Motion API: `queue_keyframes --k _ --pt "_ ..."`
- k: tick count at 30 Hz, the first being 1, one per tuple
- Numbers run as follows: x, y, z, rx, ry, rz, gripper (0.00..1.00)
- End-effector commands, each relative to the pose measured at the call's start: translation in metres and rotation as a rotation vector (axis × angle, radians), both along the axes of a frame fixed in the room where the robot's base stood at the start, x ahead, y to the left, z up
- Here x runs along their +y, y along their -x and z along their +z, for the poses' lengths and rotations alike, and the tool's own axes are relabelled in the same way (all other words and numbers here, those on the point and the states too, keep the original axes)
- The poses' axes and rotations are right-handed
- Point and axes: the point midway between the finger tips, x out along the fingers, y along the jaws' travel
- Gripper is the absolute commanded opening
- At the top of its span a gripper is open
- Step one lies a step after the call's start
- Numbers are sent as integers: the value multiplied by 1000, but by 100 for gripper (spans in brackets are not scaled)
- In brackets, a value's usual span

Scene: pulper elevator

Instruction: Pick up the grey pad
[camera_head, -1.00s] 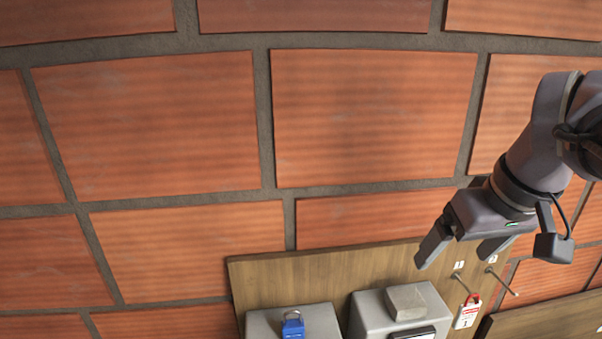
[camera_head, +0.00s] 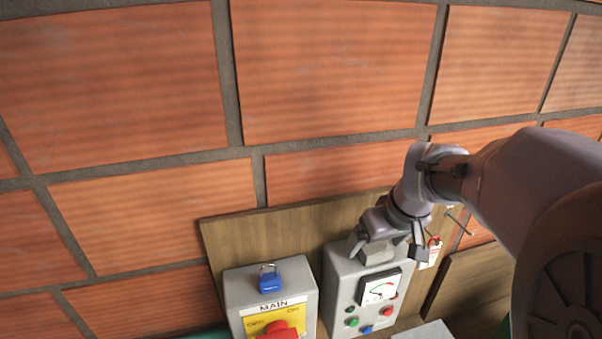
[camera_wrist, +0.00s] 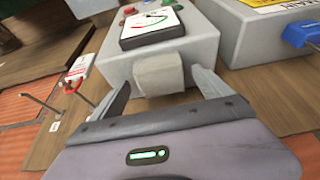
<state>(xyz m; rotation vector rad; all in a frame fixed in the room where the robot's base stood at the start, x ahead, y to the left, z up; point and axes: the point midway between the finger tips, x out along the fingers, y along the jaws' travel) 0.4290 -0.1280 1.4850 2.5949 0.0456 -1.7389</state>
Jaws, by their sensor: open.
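My gripper (camera_head: 388,250) is open over the pad, coming from above and behind. In the wrist view my gripper (camera_wrist: 160,84) has one finger on each side of the pad, with a gap to the left and to the right. The pad's far side is hidden.
A MAIN switch box (camera_head: 237,290) with a blue padlock (camera_head: 270,283) on top stands left of the meter box. A red-and-white tag lock (camera_head: 432,252) and metal pegs (camera_head: 459,224) are on the wooden board (camera_head: 290,228) to the right. A brick wall stands behind.

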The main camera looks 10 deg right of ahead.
Motion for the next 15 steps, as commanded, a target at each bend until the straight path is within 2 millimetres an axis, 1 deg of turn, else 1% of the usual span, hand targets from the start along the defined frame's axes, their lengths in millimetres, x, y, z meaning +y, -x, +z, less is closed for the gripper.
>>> queue_keyframes --k 2,3,8,12,13,15 --pt "0 0 0 -1 0 0 89" --pt "0 0 1 -1 0 0 87" --pt "0 0 1 -1 0 0 56" --pt "0 0 1 -1 0 0 28" --pt "0 0 1 -1 0 0 24" --pt "0 0 1 0 0 0 24"
